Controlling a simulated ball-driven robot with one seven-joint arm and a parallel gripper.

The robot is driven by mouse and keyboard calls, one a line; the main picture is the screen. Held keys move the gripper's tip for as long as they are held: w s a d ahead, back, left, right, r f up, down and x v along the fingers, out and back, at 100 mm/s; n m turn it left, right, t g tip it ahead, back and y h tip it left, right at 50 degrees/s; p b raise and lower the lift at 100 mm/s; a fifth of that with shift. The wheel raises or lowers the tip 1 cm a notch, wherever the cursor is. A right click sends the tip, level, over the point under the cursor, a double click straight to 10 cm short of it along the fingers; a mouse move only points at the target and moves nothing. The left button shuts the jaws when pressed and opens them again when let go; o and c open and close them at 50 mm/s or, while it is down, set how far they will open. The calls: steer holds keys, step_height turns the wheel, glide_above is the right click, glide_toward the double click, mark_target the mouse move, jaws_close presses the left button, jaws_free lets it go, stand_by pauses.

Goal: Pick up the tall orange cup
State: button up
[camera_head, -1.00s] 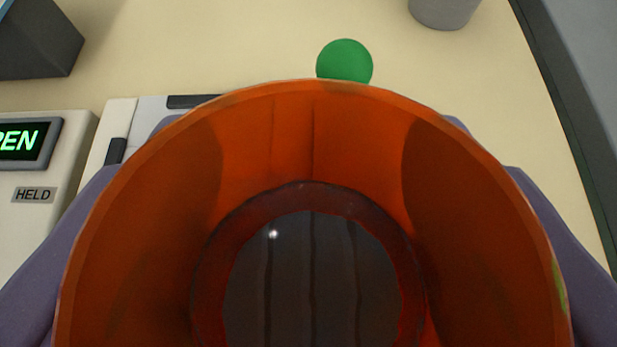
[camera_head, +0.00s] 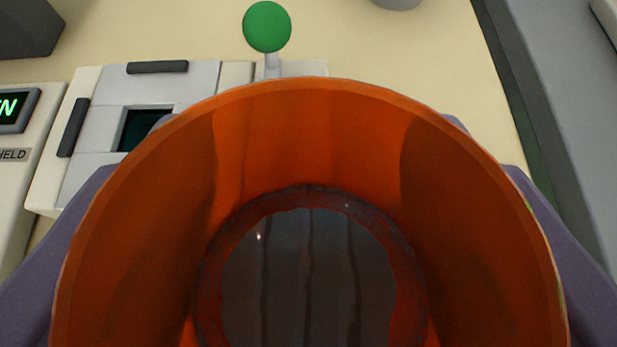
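The tall orange cup (camera_head: 310,150) fills the lower middle of the view, seen from above into its open mouth. It is translucent, and dark stripes show through its bottom. My gripper (camera_head: 310,215) has its purple fingers on both sides of the cup, at the left and right edges of its rim. It is shut on the cup. The fingertips are hidden behind the cup wall, and what lies under the cup is hidden too.
A white and grey device (camera_head: 90,140) with a dark square opening stands left of the cup. A lever with a green ball (camera_head: 267,26) rises behind it. A panel with a lit display (camera_head: 15,107) is at far left. A dark block (camera_head: 28,28) and a grey round object (camera_head: 397,3) stand behind.

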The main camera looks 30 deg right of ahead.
mark_target(393, 308)
steer(key=shift+s+d, duration=0.15)
steer(key=shift+s, duration=0.4)
steer(key=shift+s+d+r, duration=0.1)
steer(key=shift+s+d, duration=0.1)
steer(key=shift+s, duration=0.7)
stand_by(1.2)
